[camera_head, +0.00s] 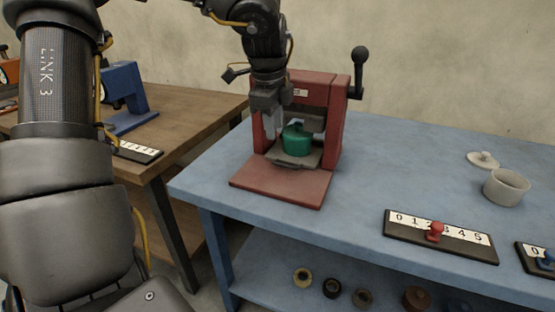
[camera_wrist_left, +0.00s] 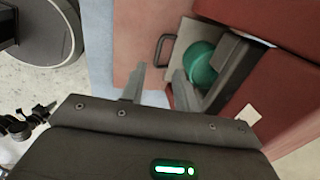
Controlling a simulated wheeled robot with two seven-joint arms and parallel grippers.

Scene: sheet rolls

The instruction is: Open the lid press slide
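The red lid press (camera_head: 332,135) stands on the blue table, with a black-knobbed lever (camera_head: 358,75) on its right side. Its grey slide (camera_head: 300,160) carries a round green piece (camera_head: 299,138) in the press opening. In the left wrist view the slide (camera_wrist_left: 178,60) has a dark loop handle (camera_wrist_left: 163,48) at its front edge, and the green piece (camera_wrist_left: 200,64) is partly covered by a press part. My left gripper (camera_head: 262,132) is in front of the opening; in the wrist view its fingers (camera_wrist_left: 157,80) are apart and empty, near the handle. My right gripper is out of view.
To the right are a white pot (camera_head: 506,188), its lid (camera_head: 483,159) and a number strip (camera_head: 440,238) with a red peg. Several small rolls lie on the shelf below. A wooden table (camera_head: 185,115) with a blue press (camera_head: 124,95) stands left.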

